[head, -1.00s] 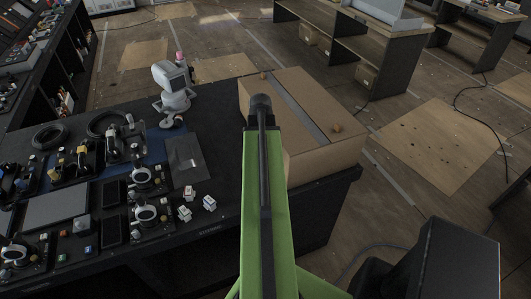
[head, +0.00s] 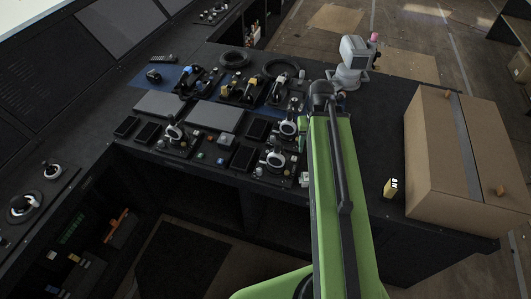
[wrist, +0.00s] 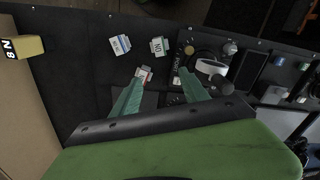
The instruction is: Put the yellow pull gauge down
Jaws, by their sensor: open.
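The yellow pull gauge (head: 390,187) stands on the dark desk top, just left of the cardboard box. In the wrist view the yellow gauge (wrist: 24,46) is at the upper left, with "8 N" on its end face. My gripper (wrist: 160,88) is open, its two green fingers spread apart above the desk, well to the side of the gauge and not touching it. Nothing is held between the fingers. In the head view my arm hides the gripper.
Small white labelled blocks (wrist: 120,45) lie near my fingers. A control panel with a white ring (wrist: 210,67) is beside the right finger. A cardboard box (head: 433,150) stands on the right of the desk. A grey device (head: 354,62) stands at the back.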

